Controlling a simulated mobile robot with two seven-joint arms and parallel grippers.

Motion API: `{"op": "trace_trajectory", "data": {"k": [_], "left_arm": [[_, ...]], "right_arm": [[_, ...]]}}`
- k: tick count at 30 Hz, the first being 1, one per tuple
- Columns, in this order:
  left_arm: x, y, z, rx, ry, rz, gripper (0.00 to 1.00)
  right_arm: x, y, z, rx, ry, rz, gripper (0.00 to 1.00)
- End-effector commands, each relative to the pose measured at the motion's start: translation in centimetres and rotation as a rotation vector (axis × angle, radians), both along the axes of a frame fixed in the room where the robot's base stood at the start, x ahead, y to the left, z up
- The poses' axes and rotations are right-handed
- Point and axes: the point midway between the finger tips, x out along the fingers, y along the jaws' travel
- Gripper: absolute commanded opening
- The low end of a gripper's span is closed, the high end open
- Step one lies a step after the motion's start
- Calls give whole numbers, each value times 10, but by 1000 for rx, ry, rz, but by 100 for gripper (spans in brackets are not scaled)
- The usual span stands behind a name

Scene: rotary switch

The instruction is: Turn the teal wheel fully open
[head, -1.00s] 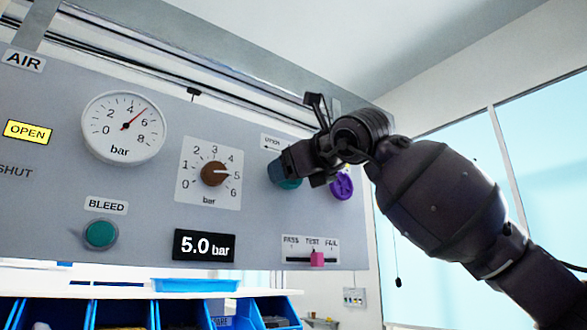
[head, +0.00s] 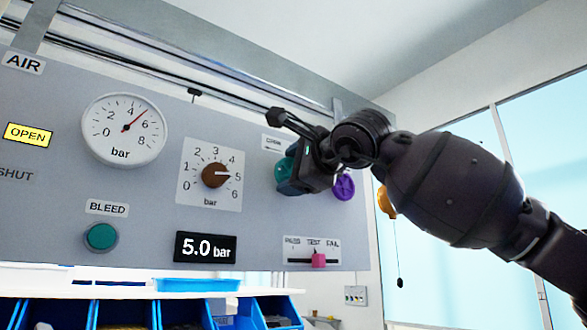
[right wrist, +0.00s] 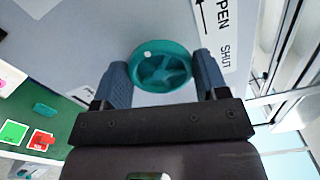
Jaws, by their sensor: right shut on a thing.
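The teal wheel (head: 287,168) is mounted on the right part of the grey panel, partly hidden by my right gripper in the head view. In the right wrist view the spoked teal wheel (right wrist: 162,67) sits between the two fingers, near their tips. My right gripper (right wrist: 163,76) is shut on the wheel's rim, one finger on each side. A label above the wheel is mostly covered in the head view; the right wrist view shows a label with an arrow, the end of "OPEN", and "SHUT" (right wrist: 222,45). My left gripper is not in view.
A purple wheel (head: 343,187) is close to the right of my gripper. A pink slider (head: 319,260) sits below. A brown knob (head: 215,174) points near 5, and the display (head: 205,247) reads 5.0 bar. An orange part (head: 386,202) shows beside my arm.

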Motion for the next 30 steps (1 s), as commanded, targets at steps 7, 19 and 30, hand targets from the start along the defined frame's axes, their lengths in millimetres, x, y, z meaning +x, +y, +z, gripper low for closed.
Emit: {"op": "trace_trajectory", "data": {"k": [7, 19, 30], "left_arm": [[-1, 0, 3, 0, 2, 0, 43], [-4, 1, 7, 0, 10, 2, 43], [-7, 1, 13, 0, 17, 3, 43]], "right_arm": [[-1, 0, 0, -188, -137, 1, 43], [0, 0, -2, -496, -360, 1, 43], [0, -1, -4, -781, -566, 1, 43]]}}
